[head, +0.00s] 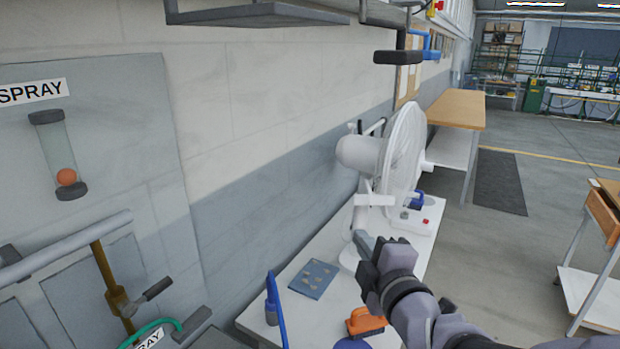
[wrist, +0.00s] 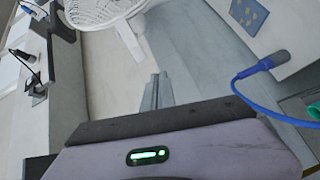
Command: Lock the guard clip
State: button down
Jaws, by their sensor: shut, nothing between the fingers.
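A white fan with a round wire guard (head: 405,150) stands on the white bench, close to the wall. Part of its guard (wrist: 105,10) shows at the top of the wrist view. I cannot make out a guard clip for certain in either view. My gripper (head: 361,241) is in front of the fan's lower part in the head view. Its grey fingers (wrist: 155,85) are together and empty, pointing towards the fan's side of the wrist view. They look apart from the guard; the lower stand is partly hidden behind my gripper.
The white bench (head: 258,318) holds a blue card (head: 315,278), a blue-handled tool (head: 272,300) and an orange object (head: 365,322). A shelf (head: 255,14) overhangs above. Open floor lies right.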

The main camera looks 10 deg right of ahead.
aim_at(376, 195)
jog(key=a+r+n+y, duration=0.2)
jog(key=n, duration=0.1)
jog(key=shift+w+r+n+t, duration=0.1)
jog(key=shift+w+n+t, duration=0.1)
jog(key=shift+n+t, duration=0.15)
jog(key=w+d, duration=0.2)
jog(key=w, duration=0.7)
jog(key=shift+w, duration=0.15)
